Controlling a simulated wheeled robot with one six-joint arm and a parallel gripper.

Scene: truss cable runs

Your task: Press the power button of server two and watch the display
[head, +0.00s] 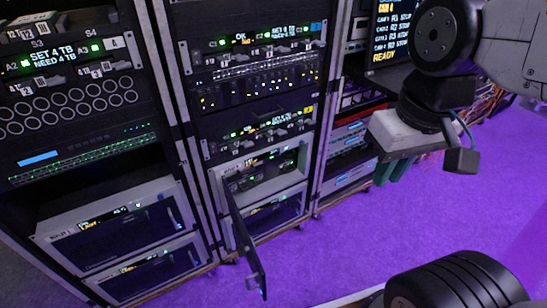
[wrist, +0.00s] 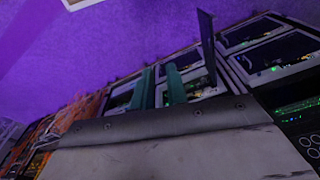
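In the head view, a light-framed server (head: 214,183) low in the middle rack has its dark front door (head: 248,250) swung open toward me. Another server (head: 277,213) sits below it with its front shut. Their labels are too small to read, so I cannot tell which is server two. No power button can be made out. A screen (head: 390,35) at the top shows lines of text ending in "READY". My gripper (head: 386,170) hangs at the right, apart from the servers. In the wrist view its two teal fingers (wrist: 160,86) are apart with nothing between them. The open door (wrist: 207,45) shows beyond them.
Two more light-framed servers (head: 115,218) stand low in the left rack. The middle rack's upper units (head: 250,42) carry small lit displays. Orange cables (head: 488,103) hang behind my arm. The open door juts into the aisle. The purple floor (head: 350,245) is clear.

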